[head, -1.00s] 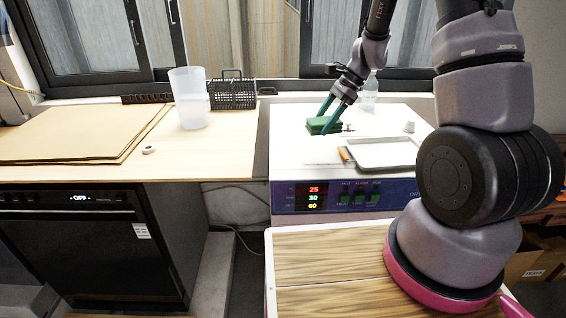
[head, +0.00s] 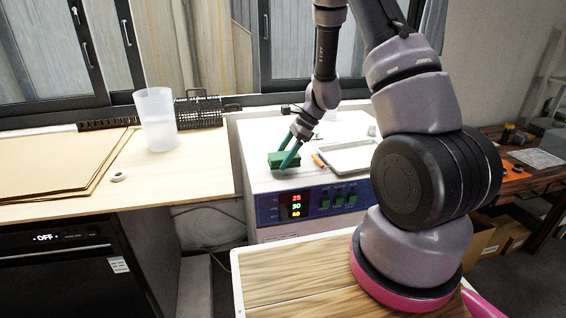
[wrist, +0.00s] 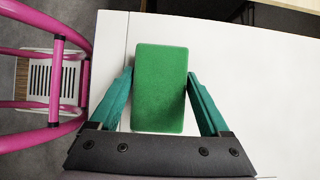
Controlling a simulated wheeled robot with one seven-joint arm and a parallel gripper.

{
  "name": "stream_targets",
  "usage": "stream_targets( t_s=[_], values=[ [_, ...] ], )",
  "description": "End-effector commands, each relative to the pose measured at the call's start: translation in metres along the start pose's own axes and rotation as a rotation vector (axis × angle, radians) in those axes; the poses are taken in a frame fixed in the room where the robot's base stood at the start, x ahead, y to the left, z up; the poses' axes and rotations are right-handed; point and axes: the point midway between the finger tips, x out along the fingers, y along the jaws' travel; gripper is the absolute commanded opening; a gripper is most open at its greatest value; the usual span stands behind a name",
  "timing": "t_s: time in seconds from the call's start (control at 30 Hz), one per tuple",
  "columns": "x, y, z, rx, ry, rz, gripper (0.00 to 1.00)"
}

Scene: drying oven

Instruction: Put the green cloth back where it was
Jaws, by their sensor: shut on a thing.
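The green cloth (head: 284,160) is a thick folded block near the front left of the white top of the drying oven (head: 258,187).
A metal tray (head: 349,157) with an orange-handled tool (head: 318,160) lies right of the cloth. To the left, a wooden counter holds a plastic beaker (head: 155,118), a black wire basket (head: 198,111) and a white roll (head: 118,176). The oven top's front-left corner is bare.

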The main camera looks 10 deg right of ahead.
Motion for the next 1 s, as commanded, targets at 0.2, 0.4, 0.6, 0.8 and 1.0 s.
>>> stream_targets(
  t_s=[0.2,0.4,0.6,0.8,1.0],
  values=[
    [0.016,0.0,-0.011,-0.001,0.001,0.0,0.2],
    [0.016,0.0,-0.011,-0.001,0.001,0.0,0.2],
    [0.018,0.0,-0.011,-0.001,0.0,0.0,1.0],
    [0.017,0.0,-0.011,-0.001,0.001,0.0,1.0],
    [-0.007,-0.001,-0.009,-0.002,0.0,-0.004,1.0]
  ],
)
